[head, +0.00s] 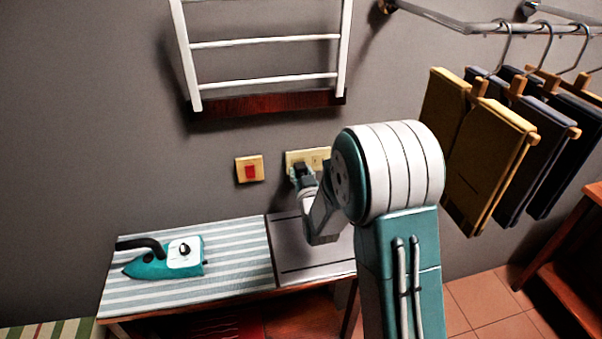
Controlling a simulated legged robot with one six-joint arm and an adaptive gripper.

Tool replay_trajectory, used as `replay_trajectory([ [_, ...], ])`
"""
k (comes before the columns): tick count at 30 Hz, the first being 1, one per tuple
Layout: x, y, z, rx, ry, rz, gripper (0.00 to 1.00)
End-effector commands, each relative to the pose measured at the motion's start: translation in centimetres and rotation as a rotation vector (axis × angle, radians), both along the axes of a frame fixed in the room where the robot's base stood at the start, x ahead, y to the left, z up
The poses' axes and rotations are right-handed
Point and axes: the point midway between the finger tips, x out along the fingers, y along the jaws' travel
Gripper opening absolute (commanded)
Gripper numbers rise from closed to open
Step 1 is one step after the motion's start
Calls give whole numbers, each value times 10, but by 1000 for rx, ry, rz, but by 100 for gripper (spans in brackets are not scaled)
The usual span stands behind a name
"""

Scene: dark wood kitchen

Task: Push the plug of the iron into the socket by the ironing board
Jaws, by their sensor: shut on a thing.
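The iron (168,257), teal and white with a black handle, rests on the left part of the striped ironing board (235,262). The cream socket plate (318,157) is on the grey wall above the board's right part. My gripper (299,176) is at the left part of this plate, shut on a small dark thing that looks like the plug (301,168). The plug is against or very close to the plate; I cannot tell whether its pins are inside. My arm hides part of the board's right end. The cord is not clearly visible.
A cream plate with a red switch (249,170) is on the wall left of the socket. A white rack (265,43) hangs above. Folded cloths on hangers (492,150) hang from a metal rail at right. A wooden shelf (570,260) stands at far right.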

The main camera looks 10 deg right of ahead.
Motion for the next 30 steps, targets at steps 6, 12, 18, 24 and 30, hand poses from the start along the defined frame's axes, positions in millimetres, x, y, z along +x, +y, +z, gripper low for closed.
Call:
replay_trajectory([
  [6, 0, 0, 0, 0, 0, 0, 5],
  [12, 0, 0, 0, 0, 0, 0, 5],
  [18, 1, 0, 0, 0, 0, 0, 5],
  [24, 3, 0, 0, 0, 0, 0, 5],
  [30, 7, 0, 0, 0, -1, 0, 5],
])
